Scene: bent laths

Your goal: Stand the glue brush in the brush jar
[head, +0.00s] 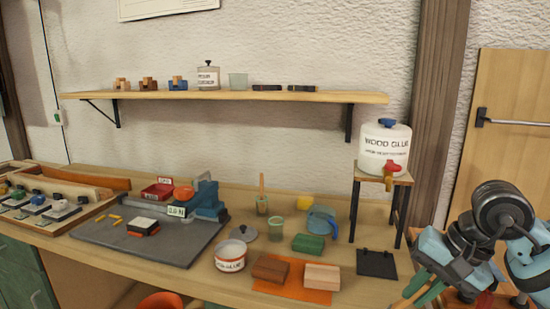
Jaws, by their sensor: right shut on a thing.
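A thin wooden handle (262,182), which looks like a brush's, stands upright in a small greenish glass jar (262,206) on the bench; its lower end is hard to make out. A second clear cup (277,229) stands just in front of it. My right gripper (424,290) is at the lower right, beyond the bench's right part and well away from the jars. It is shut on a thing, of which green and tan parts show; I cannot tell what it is. My left gripper is out of view.
A blue jug (321,221), a green block (308,244), a glue tin (230,255) and its grey lid (244,233) crowd the jars. Two blocks lie on an orange mat (318,296). A glue dispenser (385,144) stands on a stool (358,180) at right.

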